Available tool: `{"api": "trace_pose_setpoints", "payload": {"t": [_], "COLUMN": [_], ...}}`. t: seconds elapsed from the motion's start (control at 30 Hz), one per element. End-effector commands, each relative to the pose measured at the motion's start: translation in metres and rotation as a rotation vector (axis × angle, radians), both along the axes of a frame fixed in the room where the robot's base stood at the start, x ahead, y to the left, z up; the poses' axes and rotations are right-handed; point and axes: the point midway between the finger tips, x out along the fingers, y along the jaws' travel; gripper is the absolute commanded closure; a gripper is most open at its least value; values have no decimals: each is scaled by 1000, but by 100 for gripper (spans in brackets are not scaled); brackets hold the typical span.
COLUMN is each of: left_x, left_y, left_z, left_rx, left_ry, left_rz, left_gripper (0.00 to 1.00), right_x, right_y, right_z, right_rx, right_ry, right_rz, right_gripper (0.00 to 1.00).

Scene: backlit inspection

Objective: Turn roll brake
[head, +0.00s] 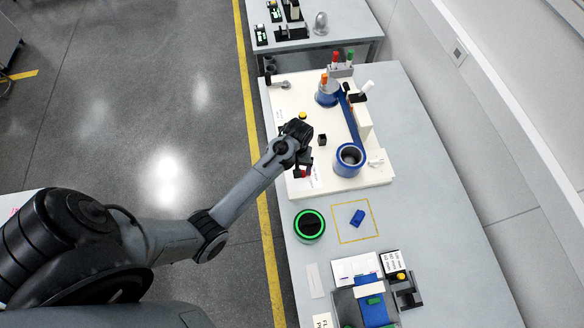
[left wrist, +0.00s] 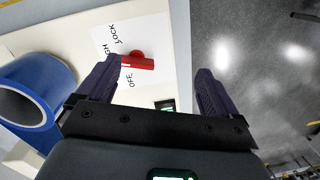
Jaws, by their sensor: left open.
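The roll brake is a red lever (left wrist: 137,62) on a white label in the left wrist view, with words such as LOCK, HIGH and OFF around it. In the head view the red of the lever (head: 305,174) shows at the front left of the cream machine base (head: 350,185). My left gripper (left wrist: 158,66) is open above it; it also shows in the head view (head: 303,165). In the wrist view the lever lies beside the left-hand finger, whose tip overlaps its end; I cannot tell whether they touch. My right gripper is not in view.
A blue roll (head: 348,159) with a hollow core stands right of the lever; it also shows in the wrist view (left wrist: 50,80). The table's right side is clear.

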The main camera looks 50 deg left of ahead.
Motion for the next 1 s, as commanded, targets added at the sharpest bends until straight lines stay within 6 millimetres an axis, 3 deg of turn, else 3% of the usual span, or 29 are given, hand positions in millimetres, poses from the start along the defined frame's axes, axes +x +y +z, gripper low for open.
{"api": "trace_pose_setpoints", "payload": {"t": [0.03, 0.1, 0.27, 0.8, 1.0], "left_x": [16, 29, 40, 40, 40], "left_y": [-1, -1, -1, -1, -1], "left_z": [10, 20, 23, -55, -72], "left_rx": [-3, -4, -3, -2, -2], "left_ry": [-33, -59, -82, -83, -83], "left_rz": [1, 1, 0, -2, -1], "left_gripper": [6, 6, 6, 6, 6], "right_x": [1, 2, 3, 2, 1], "right_y": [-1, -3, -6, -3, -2], "right_z": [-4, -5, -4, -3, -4], "right_rx": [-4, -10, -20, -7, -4], "right_ry": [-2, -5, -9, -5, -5], "right_rz": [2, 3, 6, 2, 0], "right_gripper": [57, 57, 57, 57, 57]}}
